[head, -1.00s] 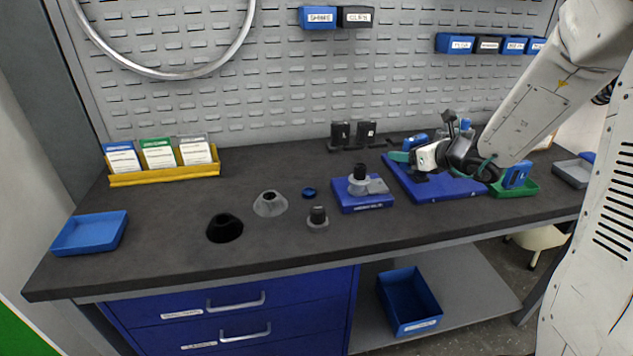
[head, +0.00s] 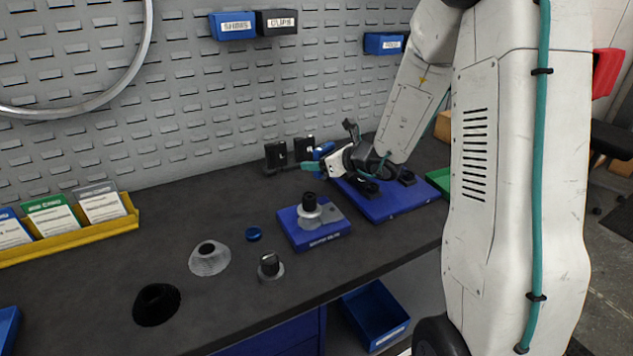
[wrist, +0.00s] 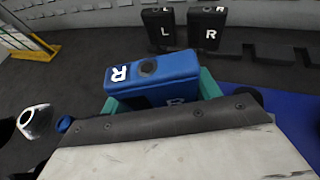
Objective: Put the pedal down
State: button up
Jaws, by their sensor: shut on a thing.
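The blue pedal (wrist: 150,78), marked with a white R, is in my gripper. In the wrist view the gripper's teal fingers (wrist: 162,98) are shut on its two sides. In the head view my gripper (head: 312,166) is at the back of the bench, left of the blue mat, and the pedal (head: 323,150) shows partly behind it. Two black blocks marked L (wrist: 158,30) and R (wrist: 207,30) stand beyond the pedal, apart from it in the wrist view. They also show in the head view, as a left block (head: 276,156) and a right block (head: 304,149).
A blue base (head: 320,238) holding a grey and black part stands in front of my gripper. The blue mat (head: 395,205) carries black parts. Pegboard rises behind.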

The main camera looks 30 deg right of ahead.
jog(key=shift+a+f, duration=0.2)
jog(key=shift+f, duration=2.6)
jog(key=shift+f, duration=0.15)
jog(key=o, duration=1.1)
jog(key=shift+c, duration=0.2)
